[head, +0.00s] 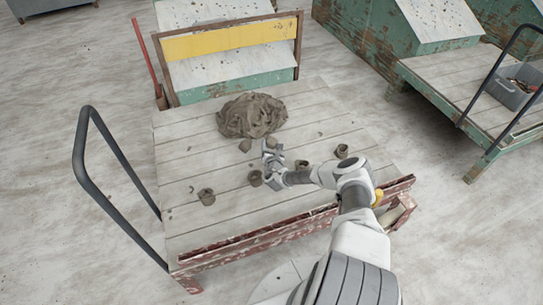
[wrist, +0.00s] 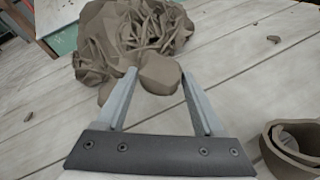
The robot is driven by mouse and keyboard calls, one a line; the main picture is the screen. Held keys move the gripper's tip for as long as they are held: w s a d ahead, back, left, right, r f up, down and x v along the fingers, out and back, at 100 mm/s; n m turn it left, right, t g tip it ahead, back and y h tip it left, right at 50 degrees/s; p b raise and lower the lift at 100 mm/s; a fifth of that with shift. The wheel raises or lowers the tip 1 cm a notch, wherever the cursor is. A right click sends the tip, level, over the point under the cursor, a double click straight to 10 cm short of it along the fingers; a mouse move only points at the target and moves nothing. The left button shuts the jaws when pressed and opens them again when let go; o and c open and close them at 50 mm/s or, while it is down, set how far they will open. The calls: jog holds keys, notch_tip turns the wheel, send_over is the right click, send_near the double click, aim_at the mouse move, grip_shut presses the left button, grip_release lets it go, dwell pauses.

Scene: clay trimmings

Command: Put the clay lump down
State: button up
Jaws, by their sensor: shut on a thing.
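My gripper (head: 270,150) is low over the plank-topped cart (head: 230,225), near its middle. In the wrist view its two fingers (wrist: 158,76) are closed on a smooth grey-brown clay lump (wrist: 160,73). The lump also shows just beyond the gripper in the head view (head: 272,141). A large heap of clay trimmings (head: 251,116) lies right behind it, also at the top of the wrist view (wrist: 135,32). I cannot tell whether the lump touches the heap or the planks. Another small lump (head: 245,146) lies at the heap's front edge.
A yellow-barred frame (head: 230,40) stands at the back. A dark handle (head: 120,165) rises at left.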

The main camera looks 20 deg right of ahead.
jog(key=shift+w+f+b, duration=0.1)
jog(key=shift+f+b, duration=1.15)
jog(key=shift+f, duration=0.7)
jog(key=shift+f, duration=0.15)
jog(key=o, duration=1.5)
